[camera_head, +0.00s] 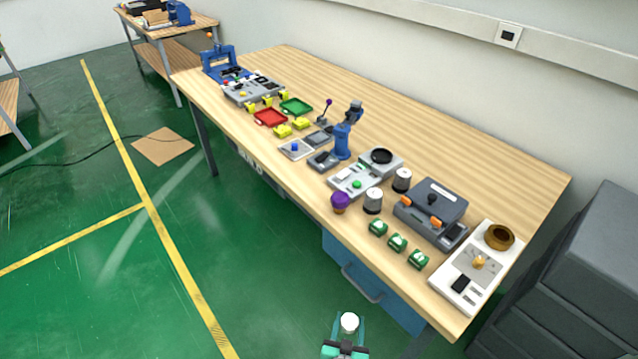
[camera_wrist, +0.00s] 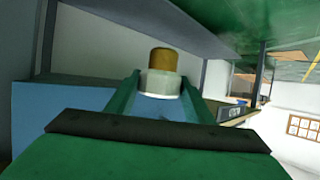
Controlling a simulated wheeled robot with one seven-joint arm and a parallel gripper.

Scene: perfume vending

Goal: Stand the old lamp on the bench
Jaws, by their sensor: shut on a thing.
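The old lamp appears to be the white piece (camera_head: 349,321) with a gold-brown base (camera_wrist: 163,60). My gripper (camera_head: 347,330) is shut on its white part (camera_wrist: 160,83), between two green fingers in the wrist view. In the head view only the round white top shows, and the base is hidden. My gripper and the lamp are off the bench (camera_head: 420,150), in front of its near edge at the bottom of the picture.
A purple-topped lamp (camera_head: 340,202) stands near the bench's front edge, beside metallic cylinders (camera_head: 373,201) and several green blocks (camera_head: 397,242). A white panel with a brown ring (camera_head: 499,237) is at the right end. A blue drawer unit (camera_head: 372,284) is underneath. The bench's back strip is bare.

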